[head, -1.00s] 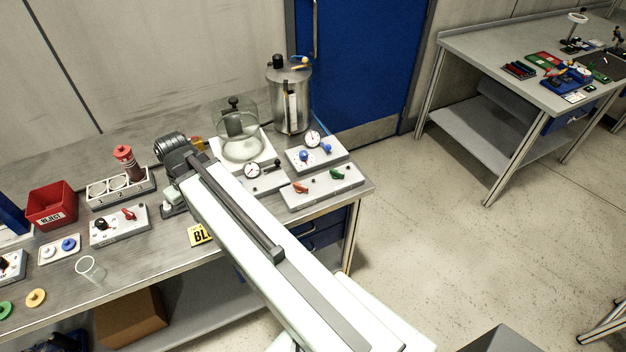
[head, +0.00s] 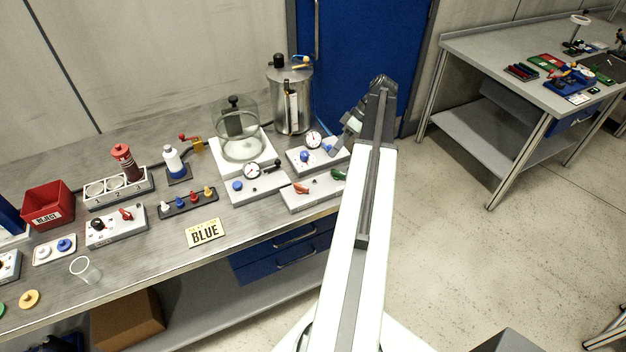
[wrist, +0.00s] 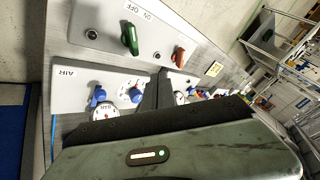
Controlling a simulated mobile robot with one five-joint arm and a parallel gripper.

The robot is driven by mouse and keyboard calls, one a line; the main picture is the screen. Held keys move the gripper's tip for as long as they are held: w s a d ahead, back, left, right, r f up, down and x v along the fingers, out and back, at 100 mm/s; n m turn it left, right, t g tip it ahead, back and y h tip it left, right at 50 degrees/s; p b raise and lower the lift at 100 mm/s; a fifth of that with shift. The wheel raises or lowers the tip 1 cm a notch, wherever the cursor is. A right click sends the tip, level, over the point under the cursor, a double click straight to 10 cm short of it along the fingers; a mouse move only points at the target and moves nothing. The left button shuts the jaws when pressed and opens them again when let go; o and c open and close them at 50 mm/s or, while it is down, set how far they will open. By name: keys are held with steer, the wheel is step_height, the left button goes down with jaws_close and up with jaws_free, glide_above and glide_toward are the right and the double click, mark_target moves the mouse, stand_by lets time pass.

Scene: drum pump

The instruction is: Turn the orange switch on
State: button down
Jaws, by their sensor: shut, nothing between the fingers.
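The orange switch (head: 301,188) is a small lever on the left part of a grey panel (head: 318,196) at the table's right front. A green switch (head: 338,174) sits on the same panel, to its right. My gripper (head: 334,151) is shut and empty, above the back right of the panels, away from the orange switch. In the wrist view the orange switch (wrist: 179,57) lies beyond my fingertips (wrist: 160,74), with the green switch (wrist: 130,38) to its left. ON and OFF lettering shows near the green switch. I cannot read the orange switch's setting.
Behind the switch panel stand a panel with a gauge and blue knobs (head: 304,157), a glass bell jar (head: 238,135) and a steel drum (head: 291,97). A BLUE sign (head: 205,232) lies left of the panels. Free floor lies right of the table.

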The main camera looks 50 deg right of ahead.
mark_target(301, 188)
steer(key=b+x, duration=0.8)
steer(key=x, duration=0.2)
steer(key=shift+s+d+f, duration=0.1)
steer(key=shift+s+d, duration=0.05)
steer(key=a, duration=0.4)
steer(key=shift+s+a, duration=0.15)
steer(key=shift+s, duration=0.15)
steer(key=shift+a, duration=0.1)
steer(key=shift+m, duration=0.4)
steer(key=shift+s+m+t, duration=0.1)
steer(key=shift+m+t, duration=0.2)
steer(key=shift+t, duration=0.1)
